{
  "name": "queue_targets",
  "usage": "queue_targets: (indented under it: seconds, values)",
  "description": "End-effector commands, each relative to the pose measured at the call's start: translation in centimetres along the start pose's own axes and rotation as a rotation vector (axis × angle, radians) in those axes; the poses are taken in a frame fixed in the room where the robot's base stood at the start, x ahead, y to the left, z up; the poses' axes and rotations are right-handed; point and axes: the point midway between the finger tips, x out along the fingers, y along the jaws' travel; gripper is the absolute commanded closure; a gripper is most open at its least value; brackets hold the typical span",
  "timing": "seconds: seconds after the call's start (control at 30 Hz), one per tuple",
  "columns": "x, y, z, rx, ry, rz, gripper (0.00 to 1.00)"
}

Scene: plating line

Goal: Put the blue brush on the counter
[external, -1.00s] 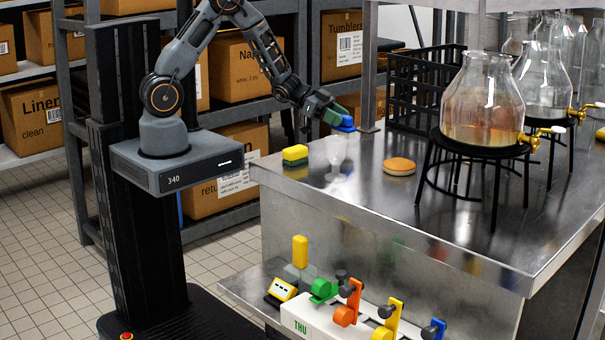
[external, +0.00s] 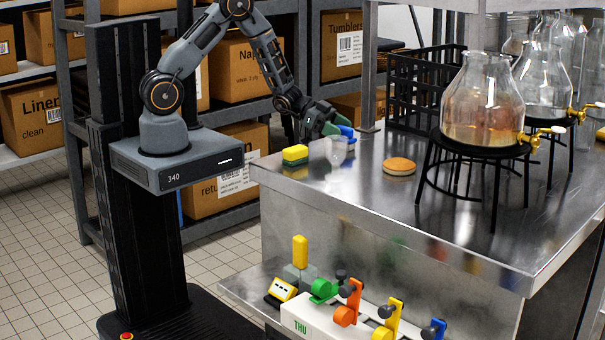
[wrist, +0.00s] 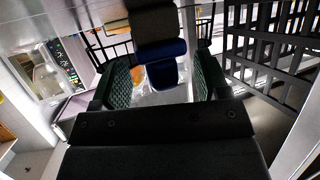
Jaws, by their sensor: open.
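The blue brush (external: 346,131) is at the far left end of the steel counter (external: 340,192), right beside my gripper (external: 328,127). In the wrist view, its blue part (wrist: 162,48) lies between the two green fingers of my gripper (wrist: 160,85), with gaps visible at both sides. My gripper is open around it. The brush looks low at the counter top, but I cannot tell for sure whether it touches the surface. The fingers and a clear glass hide part of it in the external view.
The clear glass (external: 336,151) stands just in front of the brush. A yellow-green sponge (external: 295,155) lies to its left and a round orange-brown pad (external: 399,166) to its right. A black crate (external: 425,95) and glass dispensers (external: 483,100) on black stands are farther right.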

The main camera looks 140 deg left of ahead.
Motion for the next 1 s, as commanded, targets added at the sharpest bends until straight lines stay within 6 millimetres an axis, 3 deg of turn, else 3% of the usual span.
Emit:
queue_targets:
  seconds: [0.27,0.37,0.8,1.0]
  values:
    - [-0.2,0.0,-0.2,0.000,0.000,0.000,0.31]
    - [-1.1,-0.1,-0.1,-0.001,0.000,-0.002,0.31]
    - [-9.2,-0.1,-0.1,0.000,0.000,-0.005,0.31]
    - [-11.3,-0.1,-0.1,0.000,0.001,-0.003,0.31]
